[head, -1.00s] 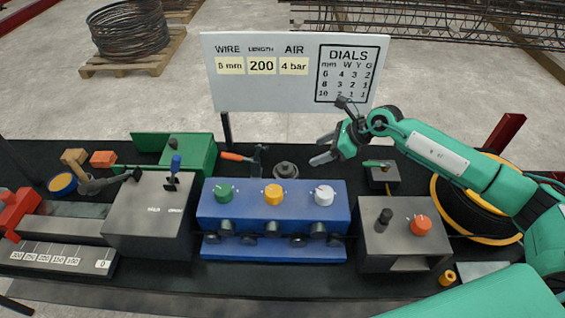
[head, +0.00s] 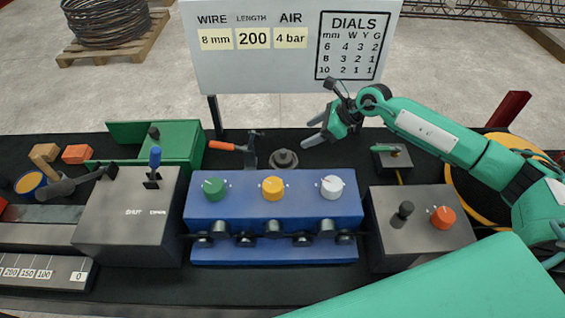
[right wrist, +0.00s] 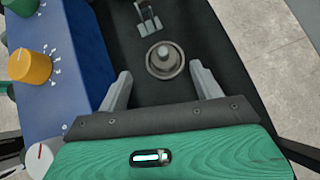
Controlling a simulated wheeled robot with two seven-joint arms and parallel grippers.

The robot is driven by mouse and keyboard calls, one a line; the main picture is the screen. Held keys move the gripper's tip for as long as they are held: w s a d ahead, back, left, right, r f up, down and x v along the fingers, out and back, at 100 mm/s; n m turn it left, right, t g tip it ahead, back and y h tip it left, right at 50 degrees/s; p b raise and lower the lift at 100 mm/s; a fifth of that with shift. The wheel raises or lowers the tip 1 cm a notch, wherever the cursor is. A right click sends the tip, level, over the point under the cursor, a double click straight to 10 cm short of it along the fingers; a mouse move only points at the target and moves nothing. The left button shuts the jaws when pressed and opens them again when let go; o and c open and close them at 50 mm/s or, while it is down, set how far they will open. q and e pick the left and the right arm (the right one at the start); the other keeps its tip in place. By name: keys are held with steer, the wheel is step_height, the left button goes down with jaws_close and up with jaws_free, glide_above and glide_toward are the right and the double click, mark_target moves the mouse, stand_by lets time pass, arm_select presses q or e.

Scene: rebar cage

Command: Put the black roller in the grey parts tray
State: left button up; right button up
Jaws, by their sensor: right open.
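Several black rollers (head: 301,239) also sit along the blue block's front. My left gripper is not in view.
The blue block (head: 225,210) carries green, yellow and white dials. The sign (head: 290,90) stands behind. A grey box (head: 420,225) with an orange knob stands right, and a lever box (head: 125,225) left.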

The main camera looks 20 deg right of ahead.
mark_target(282, 150)
steer(key=x, duration=0.3)
steer(key=p+x, duration=0.1)
steer(key=x, duration=0.2)
steer(key=d+f+x, duration=0.1)
steer(key=x, duration=0.3)
steer(key=shift+s+f, duration=0.1)
steer(key=shift+s, duration=0.15)
steer(key=shift+w+a+f+p, duration=0.25)
steer(key=shift+a+p, duration=0.1)
steer(key=shift+p, duration=0.2)
steer(key=p+x, duration=0.1)
steer(key=x, duration=0.2)
steer(key=shift+f+p, duration=0.15)
steer(key=shift+p, duration=0.2)
steer(key=shift+w+a+f, duration=0.25)
steer(key=shift+a+f, duration=0.05)
steer(key=shift+f, duration=0.2)
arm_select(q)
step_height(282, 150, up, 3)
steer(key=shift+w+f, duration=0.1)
arm_select(e)
steer(key=shift+c, duration=0.2)
jaws_close()
